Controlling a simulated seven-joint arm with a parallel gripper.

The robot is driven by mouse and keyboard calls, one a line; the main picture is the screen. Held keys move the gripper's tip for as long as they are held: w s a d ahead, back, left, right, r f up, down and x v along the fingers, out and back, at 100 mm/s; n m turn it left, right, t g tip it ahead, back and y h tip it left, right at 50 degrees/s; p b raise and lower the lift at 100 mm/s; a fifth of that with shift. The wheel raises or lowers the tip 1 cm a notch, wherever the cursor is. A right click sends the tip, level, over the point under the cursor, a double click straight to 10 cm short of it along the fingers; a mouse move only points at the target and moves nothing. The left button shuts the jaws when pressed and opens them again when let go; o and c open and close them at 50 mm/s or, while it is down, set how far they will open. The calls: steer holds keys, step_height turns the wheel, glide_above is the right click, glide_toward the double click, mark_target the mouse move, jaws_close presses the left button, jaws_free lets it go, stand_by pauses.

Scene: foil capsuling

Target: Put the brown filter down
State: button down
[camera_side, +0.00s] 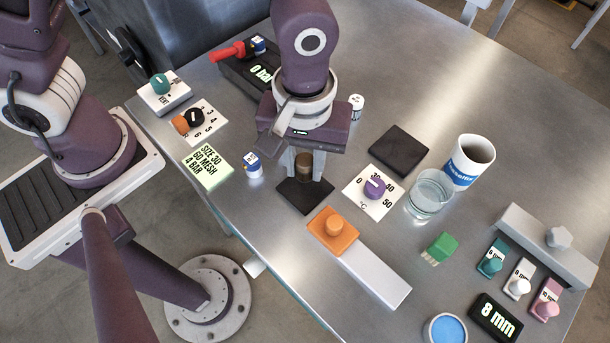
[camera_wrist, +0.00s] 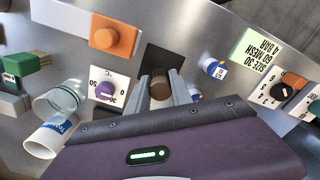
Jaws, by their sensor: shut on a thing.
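The brown filter (camera_side: 304,166) is a small dark brown cylinder, upright between the fingers of my gripper (camera_side: 303,167). My gripper is shut on it, directly over a flat black pad (camera_side: 304,194). In the wrist view the filter (camera_wrist: 160,86) sits between the two grey fingertips (camera_wrist: 160,88), with the black pad (camera_wrist: 161,60) behind it. I cannot tell for sure whether the filter's bottom touches the pad. A second black pad (camera_side: 398,150) lies bare to the right.
An orange block with a knob (camera_side: 333,231) stands just in front of the pad. A purple dial (camera_side: 375,188), a glass (camera_side: 429,194) and a mug (camera_side: 469,162) stand to the right. A small blue-and-white vial (camera_side: 253,166) and a green note (camera_side: 207,169) are to the left.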

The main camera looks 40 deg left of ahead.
mark_target(305, 178)
step_height(305, 178, down, 4)
steer(key=shift+f, duration=0.1)
steer(key=shift+f, duration=0.15)
steer(key=c, duration=1.1)
jaws_free()
steer(key=shift+c, duration=0.2)
